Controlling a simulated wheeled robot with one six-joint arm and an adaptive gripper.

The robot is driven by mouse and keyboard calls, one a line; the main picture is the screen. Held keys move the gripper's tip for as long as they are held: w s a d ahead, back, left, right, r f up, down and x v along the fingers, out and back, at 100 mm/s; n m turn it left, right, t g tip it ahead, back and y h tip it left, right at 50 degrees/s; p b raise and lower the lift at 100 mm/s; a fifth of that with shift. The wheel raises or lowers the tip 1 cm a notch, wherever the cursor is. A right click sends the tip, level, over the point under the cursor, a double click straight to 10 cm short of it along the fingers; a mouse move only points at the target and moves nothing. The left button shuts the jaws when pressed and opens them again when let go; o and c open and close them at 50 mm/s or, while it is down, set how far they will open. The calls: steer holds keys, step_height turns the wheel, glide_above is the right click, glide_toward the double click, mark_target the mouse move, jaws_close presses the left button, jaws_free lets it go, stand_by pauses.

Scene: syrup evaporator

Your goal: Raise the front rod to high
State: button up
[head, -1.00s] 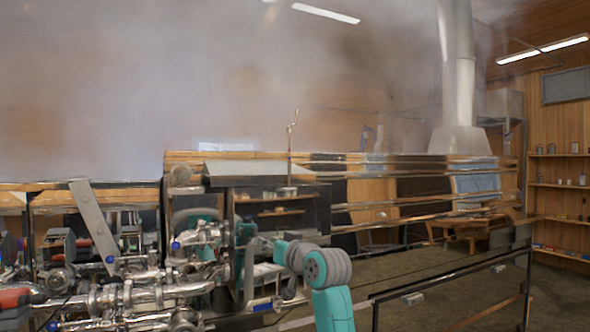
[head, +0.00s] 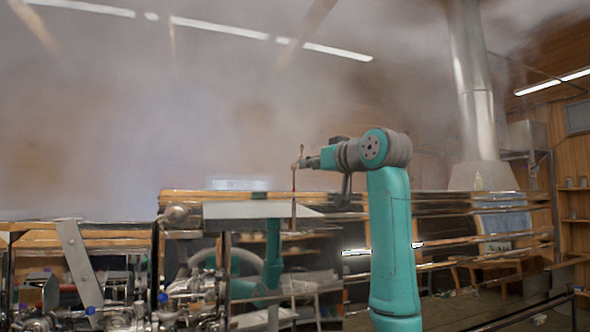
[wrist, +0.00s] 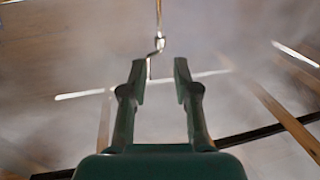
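The front rod (head: 294,183) is a thin upright rod with a crooked, crank-like top, standing at the evaporator's (head: 255,211) pan edge in the head view. In the wrist view the rod (wrist: 158,18) comes down from the top edge to a small shiny knob and a bend. Its bent end shows in the gap between my fingertips, nearer the left finger. My gripper (wrist: 160,72) is open, with no visible grip on the rod. In the head view my gripper (head: 308,162) is level with the rod's crooked top, just right of it. Whether they touch cannot be told.
Metal pipes and valves (head: 195,290) crowd the lower left. A slanted metal plate (head: 79,262) stands there. A flue (head: 475,90) rises at the back right, with wall shelves (head: 575,220) beyond. Steam blurs the space above the pan.

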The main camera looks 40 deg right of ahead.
mark_target(295, 167)
steer(key=w, duration=0.9)
steer(key=shift+d, duration=0.35)
jaws_close()
